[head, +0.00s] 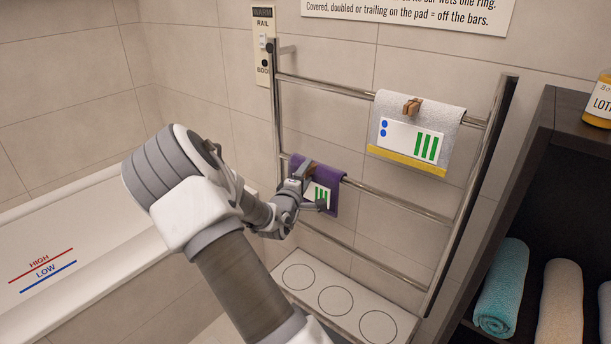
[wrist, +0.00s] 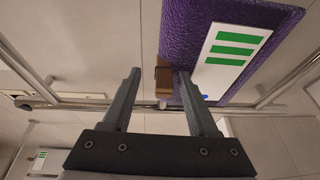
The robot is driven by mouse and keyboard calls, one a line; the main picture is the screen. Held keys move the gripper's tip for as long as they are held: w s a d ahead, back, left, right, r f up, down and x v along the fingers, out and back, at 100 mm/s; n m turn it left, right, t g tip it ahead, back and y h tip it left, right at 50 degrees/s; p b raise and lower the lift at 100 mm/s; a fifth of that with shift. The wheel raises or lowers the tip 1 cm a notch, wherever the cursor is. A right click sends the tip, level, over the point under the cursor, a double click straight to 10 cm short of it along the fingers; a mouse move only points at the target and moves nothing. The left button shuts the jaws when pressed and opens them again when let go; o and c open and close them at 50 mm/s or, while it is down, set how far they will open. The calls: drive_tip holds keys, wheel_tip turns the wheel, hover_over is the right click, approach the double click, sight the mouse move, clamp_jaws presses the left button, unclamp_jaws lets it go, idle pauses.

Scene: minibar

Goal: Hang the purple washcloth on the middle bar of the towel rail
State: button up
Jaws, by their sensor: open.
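The purple washcloth (head: 328,177) hangs folded over the middle bar (head: 400,203) of the towel rail, near its left end. A white tag with green stripes is on its front, and a brown wooden peg sits at its top. My gripper (head: 314,190) is at the washcloth's front and partly hides it and its tag. In the wrist view my gripper (wrist: 160,75) is open, its fingers apart on either side of the wooden peg (wrist: 163,80). The purple cloth (wrist: 205,20) lies beside and beyond the right finger. Whether the fingers touch anything cannot be told.
A grey-white towel (head: 405,145) with a yellow edge and its own peg hangs on the top bar. The lower bar (head: 370,262) is bare. A white pad (head: 305,308) with circles lies below. A dark shelf (head: 530,190) with rolled towels stands right; a white tub (head: 80,235) is left.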

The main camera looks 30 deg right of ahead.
drive_tip(key=s+a+f+m+g+y+p, duration=0.1)
drive_tip(key=s+a+m+y+p, duration=0.15)
drive_tip(key=s+a, duration=0.45)
drive_tip(key=s+a+f+m+g+y+p, duration=0.1)
drive_tip(key=s+a+y, duration=0.2)
drive_tip(key=a, duration=0.8)
drive_tip(key=s+a+r+m+y, duration=0.3)
drive_tip(key=s+a+r+y, duration=0.2)
drive_tip(key=a+r+y, duration=0.6)
drive_tip(key=s+r+m+g+h, duration=0.15)
drive_tip(key=s+r, duration=0.25)
drive_tip(key=s, duration=0.6)
drive_tip(key=s+r+g+h, duration=0.2)
drive_tip(key=s+r, duration=0.1)
drive_tip(key=s, duration=0.6)
wheel_tip(320, 180, up, 14)
drive_tip(key=p, duration=1.3)
drive_tip(key=shift+d+y+p, duration=0.3)
drive_tip(key=shift+d, duration=0.1)
drive_tip(key=shift+w+f, duration=0.1)
